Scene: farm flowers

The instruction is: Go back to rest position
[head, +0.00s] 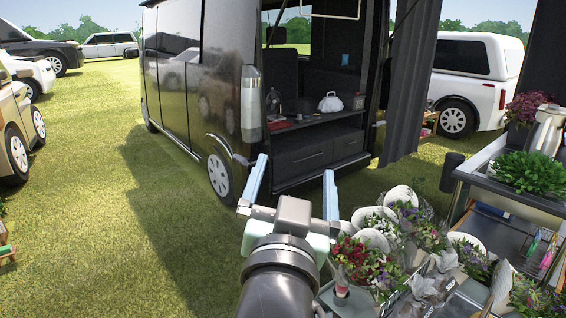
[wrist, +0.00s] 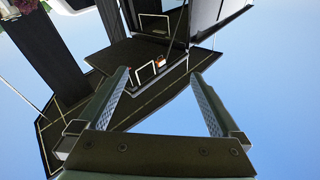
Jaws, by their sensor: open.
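My gripper (head: 295,180) is open and empty in the head view. Its two blue fingers point up and away, in front of the open back of a black van (head: 205,85). Nothing lies between the fingers. In the wrist view, my gripper (wrist: 165,95) also shows open, with its fingers spread wide. Beyond them are dark panels (wrist: 140,60) and blue sky, seen at a tilt.
Wrapped flower bouquets (head: 385,235) stand close to the right of my arm. A dark cart (head: 510,195) with a green potted plant (head: 530,172) is at the far right. Parked cars line the left. The grass (head: 110,220) at left is open.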

